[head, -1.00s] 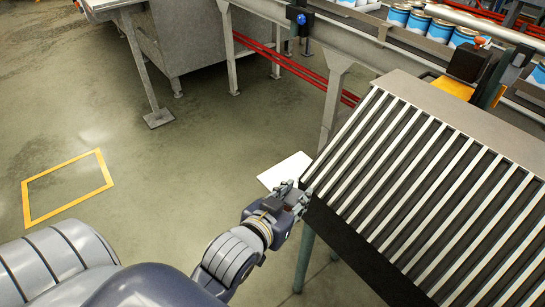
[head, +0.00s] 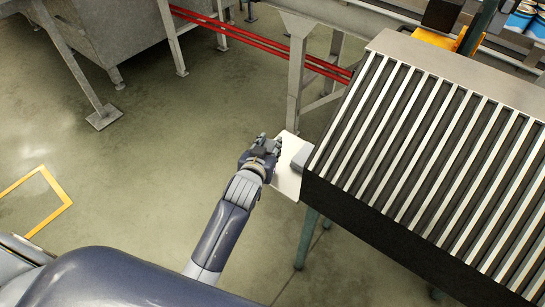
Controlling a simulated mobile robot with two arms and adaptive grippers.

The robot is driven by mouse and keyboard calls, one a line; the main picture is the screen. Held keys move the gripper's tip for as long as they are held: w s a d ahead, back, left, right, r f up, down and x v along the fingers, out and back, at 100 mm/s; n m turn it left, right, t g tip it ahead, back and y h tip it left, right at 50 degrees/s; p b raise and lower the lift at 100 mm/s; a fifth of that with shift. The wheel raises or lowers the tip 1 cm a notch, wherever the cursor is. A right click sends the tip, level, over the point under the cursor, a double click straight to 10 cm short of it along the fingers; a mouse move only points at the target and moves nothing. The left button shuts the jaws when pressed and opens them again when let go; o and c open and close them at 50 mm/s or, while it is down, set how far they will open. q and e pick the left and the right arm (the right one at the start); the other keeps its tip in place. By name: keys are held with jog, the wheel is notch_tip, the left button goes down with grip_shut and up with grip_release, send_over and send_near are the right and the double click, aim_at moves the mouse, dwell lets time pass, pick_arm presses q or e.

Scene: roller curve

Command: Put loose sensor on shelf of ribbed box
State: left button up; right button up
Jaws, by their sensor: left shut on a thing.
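The ribbed box (head: 430,160) is a large dark box with pale slats across its top, at the right of the head view. A thin white shelf (head: 288,183) sticks out from its left side. A small grey block (head: 299,159) shows over the shelf, close against the box; I cannot tell whether it is fixed. My left gripper (head: 270,143) is at the shelf's left edge, apart from the box. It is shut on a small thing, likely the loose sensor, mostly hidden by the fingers. My right gripper is not in view.
Red pipes (head: 255,42) and a grey conveyor frame (head: 298,70) stand behind the shelf. A metal cabinet (head: 110,30) is at the upper left. A yellow floor marking (head: 50,185) lies at the left. The floor left of my arm is clear.

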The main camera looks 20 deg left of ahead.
pick_arm(q)
notch_tip(320, 180, down, 4)
jog(key=shift+f+b, duration=0.1)
jog(key=shift+b, duration=0.2)
jog(key=shift+f, duration=0.35)
jog(key=o, duration=1.1)
jog(key=shift+c, duration=0.2)
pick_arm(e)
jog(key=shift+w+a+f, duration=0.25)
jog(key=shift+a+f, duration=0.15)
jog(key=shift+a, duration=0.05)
